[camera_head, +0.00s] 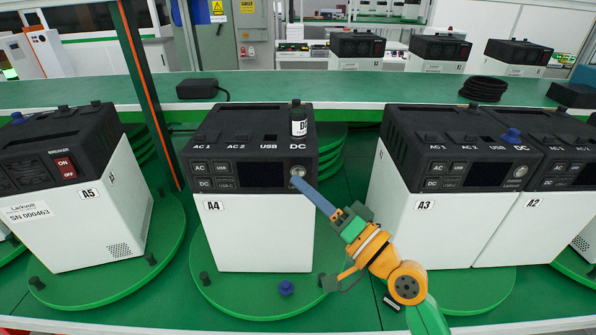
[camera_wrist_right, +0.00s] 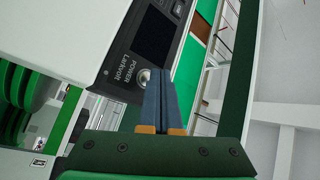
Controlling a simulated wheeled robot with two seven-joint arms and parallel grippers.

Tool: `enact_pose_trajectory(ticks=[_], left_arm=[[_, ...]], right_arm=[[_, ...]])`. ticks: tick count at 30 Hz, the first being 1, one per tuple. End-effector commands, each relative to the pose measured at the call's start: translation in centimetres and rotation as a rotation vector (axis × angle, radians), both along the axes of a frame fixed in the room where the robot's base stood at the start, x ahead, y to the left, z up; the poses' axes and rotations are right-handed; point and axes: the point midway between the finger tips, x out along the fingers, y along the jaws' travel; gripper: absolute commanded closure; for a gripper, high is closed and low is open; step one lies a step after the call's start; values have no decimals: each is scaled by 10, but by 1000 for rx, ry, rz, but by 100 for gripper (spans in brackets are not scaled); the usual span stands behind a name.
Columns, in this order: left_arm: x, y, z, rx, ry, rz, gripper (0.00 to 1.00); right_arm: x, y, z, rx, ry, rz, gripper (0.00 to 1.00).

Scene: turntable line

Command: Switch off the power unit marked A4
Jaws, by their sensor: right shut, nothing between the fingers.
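The power unit A4 (camera_head: 265,235) is a white box with a black top, standing on a green turntable disc. Its front panel has AC and DC buttons, a dark screen (camera_head: 262,175) and a round power button (camera_head: 297,171) at the panel's right end. My right gripper (camera_head: 298,183) is shut and empty, its blue fingertips at or just in front of the power button. In the right wrist view the fingertips (camera_wrist_right: 162,75) are beside the round button (camera_wrist_right: 144,75), labelled POWER; whether they touch it I cannot tell. My left gripper is not in view.
Unit A5 (camera_head: 75,210) stands left, units A3 (camera_head: 430,230) and A2 (camera_head: 535,215) right. A dark post (camera_head: 150,95) rises between A5 and A4.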

Motion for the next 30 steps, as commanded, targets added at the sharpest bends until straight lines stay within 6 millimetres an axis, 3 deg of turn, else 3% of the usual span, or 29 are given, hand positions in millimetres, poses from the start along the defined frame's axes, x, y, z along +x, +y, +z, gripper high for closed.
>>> enact_pose_trajectory(ticks=[15, 30], left_arm=[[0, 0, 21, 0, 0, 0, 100], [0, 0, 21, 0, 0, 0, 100]], right_arm=[[-47, 0, 1, -1, 1, 0, 100], [-49, 0, 0, 0, 0, 0, 100]])
